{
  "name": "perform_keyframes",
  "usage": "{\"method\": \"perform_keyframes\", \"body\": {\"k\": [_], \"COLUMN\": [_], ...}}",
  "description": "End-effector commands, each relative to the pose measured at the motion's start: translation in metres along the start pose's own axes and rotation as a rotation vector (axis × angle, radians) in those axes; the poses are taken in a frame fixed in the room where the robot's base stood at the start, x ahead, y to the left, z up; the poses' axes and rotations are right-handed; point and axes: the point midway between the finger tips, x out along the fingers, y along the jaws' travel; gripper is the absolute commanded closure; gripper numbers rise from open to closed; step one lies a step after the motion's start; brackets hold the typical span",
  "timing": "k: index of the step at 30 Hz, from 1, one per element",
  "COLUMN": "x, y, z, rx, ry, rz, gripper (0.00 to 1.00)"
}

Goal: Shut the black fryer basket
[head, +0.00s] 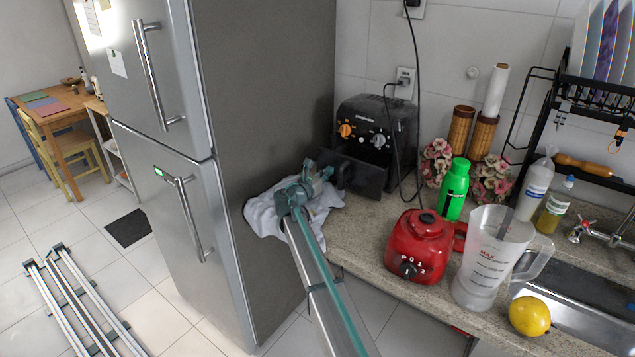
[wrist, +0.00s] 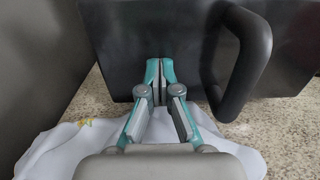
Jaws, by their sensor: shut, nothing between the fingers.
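The black fryer (head: 375,130) stands on the counter by the fridge. Its basket (head: 360,168) is pulled out toward the front, with the handle at its front. In the wrist view the basket front (wrist: 115,50) fills the upper part, and its handle (wrist: 250,65) curves out to the right of my fingers. My gripper (head: 318,172) is at the basket's front. It also shows in the wrist view (wrist: 153,85), shut and empty, fingertips close against the basket front left of the handle. I cannot tell whether they touch.
A white cloth (head: 262,217) lies under my gripper at the counter edge. The fridge (head: 265,90) stands close on the left. A red blender base (head: 420,245), a green bottle (head: 455,188) and a clear jug (head: 490,255) stand to the right. A black cord hangs by the fryer.

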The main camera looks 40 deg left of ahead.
Motion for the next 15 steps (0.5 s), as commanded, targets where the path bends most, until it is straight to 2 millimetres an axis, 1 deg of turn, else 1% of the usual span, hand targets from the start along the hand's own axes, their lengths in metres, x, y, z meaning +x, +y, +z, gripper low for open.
{"method": "perform_keyframes", "body": {"k": [1, 6, 10, 15], "x": [0.018, 0.054, 0.072, 0.083], "y": [0.002, 0.002, 0.002, 0.0], "z": [-0.001, -0.001, -0.001, -0.001], "rx": [0.0, 0.001, 0.001, 0.0], "ry": [-0.001, 0.0, 0.0, 0.0], "rz": [-0.003, -0.002, 0.0, 0.0], "gripper": [1.0, 1.0, 1.0, 1.0]}}
